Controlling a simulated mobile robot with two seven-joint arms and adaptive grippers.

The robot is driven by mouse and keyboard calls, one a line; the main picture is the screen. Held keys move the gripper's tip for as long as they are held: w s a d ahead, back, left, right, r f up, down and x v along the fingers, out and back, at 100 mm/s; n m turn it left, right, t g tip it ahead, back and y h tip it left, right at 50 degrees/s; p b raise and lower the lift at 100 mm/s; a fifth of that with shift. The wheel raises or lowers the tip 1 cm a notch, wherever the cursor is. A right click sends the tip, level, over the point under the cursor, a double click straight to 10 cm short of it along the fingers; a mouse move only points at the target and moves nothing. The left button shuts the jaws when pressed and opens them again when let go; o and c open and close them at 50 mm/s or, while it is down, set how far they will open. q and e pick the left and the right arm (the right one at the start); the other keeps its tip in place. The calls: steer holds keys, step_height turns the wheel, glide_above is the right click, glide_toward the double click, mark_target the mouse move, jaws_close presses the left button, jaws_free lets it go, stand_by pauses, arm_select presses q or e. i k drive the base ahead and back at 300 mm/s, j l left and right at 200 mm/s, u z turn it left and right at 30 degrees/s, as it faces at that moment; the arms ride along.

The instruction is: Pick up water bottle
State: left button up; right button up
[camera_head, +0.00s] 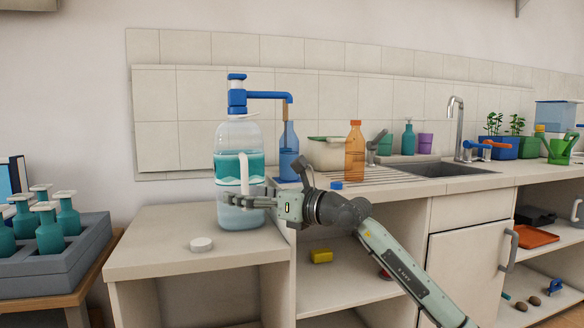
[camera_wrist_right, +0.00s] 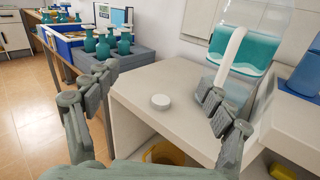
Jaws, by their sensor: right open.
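The water bottle (camera_head: 240,150) is a large clear jug with a teal band, a white handle and a blue pump (camera_head: 240,97) on top. It stands upright on a low beige cabinet (camera_head: 140,240). My right gripper (camera_head: 245,200) is open in front of its lower part, overlapping it in the head view. In the right wrist view, my right gripper (camera_wrist_right: 158,80) has its fingers spread wide with nothing held between them. The jug (camera_wrist_right: 250,50) is behind the right-hand finger, which covers the handle's lower end; contact cannot be told. My left gripper is out of view.
A white cap (camera_head: 201,244) lies on the low cabinet. A blue bottle (camera_head: 288,150) and an orange bottle (camera_head: 355,150) stand on the counter by the sink (camera_head: 445,169). A grey crate (camera_head: 60,255) of teal bottles is at left. The cabinet top left of the jug is mostly clear.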

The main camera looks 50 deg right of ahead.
mark_target(290, 142)
steer(key=i+l, duration=0.1)
steer(key=l, duration=0.5)
steer(key=i+l, duration=0.1)
steer(key=l, duration=1.1)
steer(key=i, duration=0.05)
